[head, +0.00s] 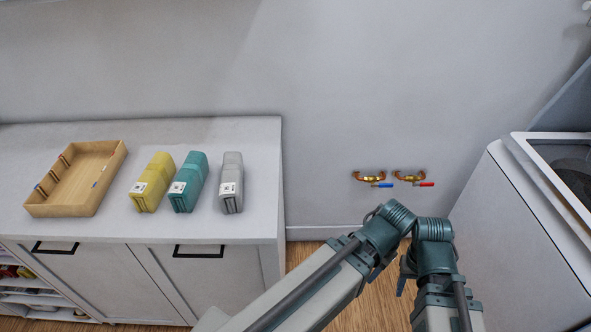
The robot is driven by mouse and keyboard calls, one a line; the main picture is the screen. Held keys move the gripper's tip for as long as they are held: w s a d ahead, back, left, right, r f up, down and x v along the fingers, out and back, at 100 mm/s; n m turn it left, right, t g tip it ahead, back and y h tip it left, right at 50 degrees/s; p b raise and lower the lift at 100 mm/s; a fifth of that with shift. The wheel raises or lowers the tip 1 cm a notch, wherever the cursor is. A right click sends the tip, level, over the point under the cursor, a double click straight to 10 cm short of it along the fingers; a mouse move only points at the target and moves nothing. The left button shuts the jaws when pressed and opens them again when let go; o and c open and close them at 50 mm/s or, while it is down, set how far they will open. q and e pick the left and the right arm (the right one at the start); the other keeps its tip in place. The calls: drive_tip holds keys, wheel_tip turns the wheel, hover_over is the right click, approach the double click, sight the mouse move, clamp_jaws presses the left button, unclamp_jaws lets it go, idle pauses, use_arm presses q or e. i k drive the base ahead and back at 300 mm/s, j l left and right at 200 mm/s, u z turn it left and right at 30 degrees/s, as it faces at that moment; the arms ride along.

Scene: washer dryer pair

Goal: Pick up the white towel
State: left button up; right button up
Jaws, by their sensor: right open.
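The white towel (231,183) is a folded, pale grey-white bundle with a tag. It lies on the white cabinet top, at the right end of a row of folded towels and near the cabinet's right edge. My right gripper (388,281) is at the lower middle, right of the cabinet and well apart from the towel. It is open, and nothing shows in it. It is partly hidden by my arm links. My left gripper is not in view.
A teal towel (188,182) and a yellow towel (153,182) lie left of the white one. A wooden tray (110,172) stands farther left on the cabinet top (262,150). Two valves (372,178) are on the wall. A white appliance (513,235) stands at right.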

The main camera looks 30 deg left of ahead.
sight(231, 176)
drive_tip(key=i+l+z, duration=0.1)
drive_tip(key=z, duration=0.3)
drive_tip(key=i+z, duration=0.3)
drive_tip(key=z, duration=0.15)
drive_tip(key=i+l+u, duration=0.15)
drive_tip(key=i, duration=0.25)
drive_tip(key=u, duration=0.5)
drive_tip(key=i+l+u, duration=0.1)
drive_tip(key=u, duration=0.9)
drive_tip(key=l+u, duration=0.1)
drive_tip(key=u, duration=0.4)
drive_tip(key=l+u, duration=0.1)
drive_tip(key=u, duration=0.35)
drive_tip(key=l+u, duration=0.1)
drive_tip(key=u, duration=0.4)
